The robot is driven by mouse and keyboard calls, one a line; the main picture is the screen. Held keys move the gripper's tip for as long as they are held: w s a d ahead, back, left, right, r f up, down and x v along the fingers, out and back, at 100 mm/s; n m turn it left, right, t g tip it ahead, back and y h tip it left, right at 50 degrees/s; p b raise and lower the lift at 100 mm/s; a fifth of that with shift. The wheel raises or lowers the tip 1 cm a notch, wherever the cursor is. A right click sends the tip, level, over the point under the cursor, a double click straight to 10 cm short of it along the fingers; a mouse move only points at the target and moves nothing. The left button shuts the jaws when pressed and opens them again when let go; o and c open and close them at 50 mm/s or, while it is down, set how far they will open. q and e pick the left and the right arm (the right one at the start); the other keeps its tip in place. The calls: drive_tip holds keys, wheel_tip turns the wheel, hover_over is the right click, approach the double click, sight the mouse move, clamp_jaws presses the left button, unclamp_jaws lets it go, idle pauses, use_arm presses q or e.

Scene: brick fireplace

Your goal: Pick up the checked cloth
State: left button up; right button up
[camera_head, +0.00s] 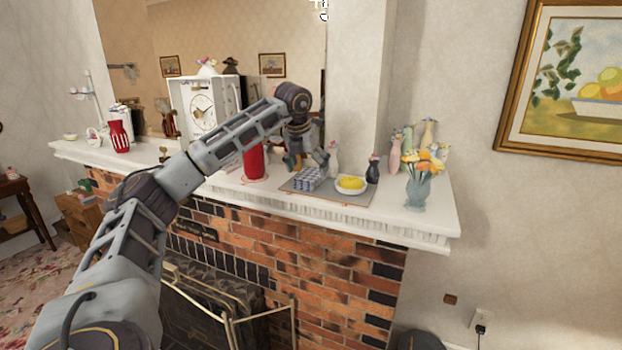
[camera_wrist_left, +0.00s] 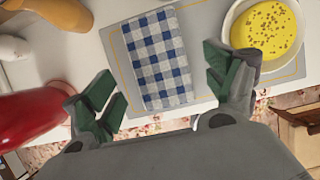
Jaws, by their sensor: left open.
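The blue-and-white checked cloth (camera_head: 308,179) lies folded flat on a grey mat (camera_head: 326,197) on the white mantel shelf. In the left wrist view the cloth (camera_wrist_left: 158,58) shows between and beyond the fingers. My left gripper (camera_head: 308,158) hangs over the shelf, close to the cloth. In the wrist view its green-padded fingers (camera_wrist_left: 163,88) are spread wide with nothing between them; I cannot tell the exact height above the cloth. My right gripper is not in view.
A white bowl with yellow contents (camera_head: 351,184) sits beside the cloth on the mat. A red vase (camera_head: 254,162) stands left of it. A dark bottle (camera_head: 373,170) and a flower vase (camera_head: 418,190) stand to the right. The shelf's front edge is near.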

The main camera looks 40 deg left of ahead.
sight(310, 174)
use_arm(q)
drive_tip(key=shift+p+x, duration=0.5)
drive_tip(key=shift+x, duration=1.4)
drive_tip(key=shift+w, duration=0.15)
drive_tip(key=shift+c, duration=0.4)
drive_tip(key=shift+r, duration=0.1)
drive_tip(key=c, duration=1)
